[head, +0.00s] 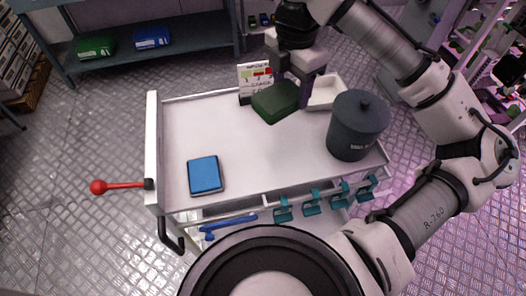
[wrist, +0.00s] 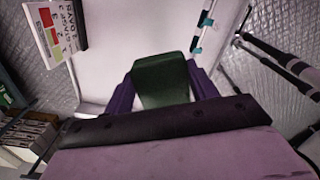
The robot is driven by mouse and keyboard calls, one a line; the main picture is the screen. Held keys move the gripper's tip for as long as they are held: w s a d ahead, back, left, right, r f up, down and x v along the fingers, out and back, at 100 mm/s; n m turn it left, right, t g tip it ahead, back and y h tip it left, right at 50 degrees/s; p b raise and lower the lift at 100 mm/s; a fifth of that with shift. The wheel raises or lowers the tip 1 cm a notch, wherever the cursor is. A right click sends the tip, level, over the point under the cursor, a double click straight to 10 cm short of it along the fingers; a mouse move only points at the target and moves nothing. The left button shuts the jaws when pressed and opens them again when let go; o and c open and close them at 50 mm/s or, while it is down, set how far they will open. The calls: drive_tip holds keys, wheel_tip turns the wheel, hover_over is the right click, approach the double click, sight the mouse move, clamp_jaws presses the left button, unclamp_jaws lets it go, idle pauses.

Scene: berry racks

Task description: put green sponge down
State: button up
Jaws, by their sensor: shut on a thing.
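The green sponge (head: 275,101) is a dark green block at the back of the white cart top (head: 260,150). My gripper (head: 290,92) is shut on it from above. In the wrist view the green sponge (wrist: 162,80) sits between the two purple fingers of my gripper (wrist: 162,92). The sponge is low over the cart top; I cannot tell whether it touches the surface.
A dark lidded bin (head: 357,125) stands at the right. A white tray (head: 325,92) and a small sign (head: 254,78) are at the back. The cart's middle is clear.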

sight(283, 154)
drive_tip(key=shift+a+f, duration=0.15)
wheel_tip(283, 154, down, 20)
drive_tip(key=shift+r+p, duration=0.15)
drive_tip(key=shift+p, duration=0.45)
drive_tip(key=shift+f, duration=0.2)
drive_tip(key=o, duration=1.3)
wheel_tip(283, 154, up, 12)
drive_tip(key=shift+r+b, duration=0.25)
drive_tip(key=shift+b, duration=0.4)
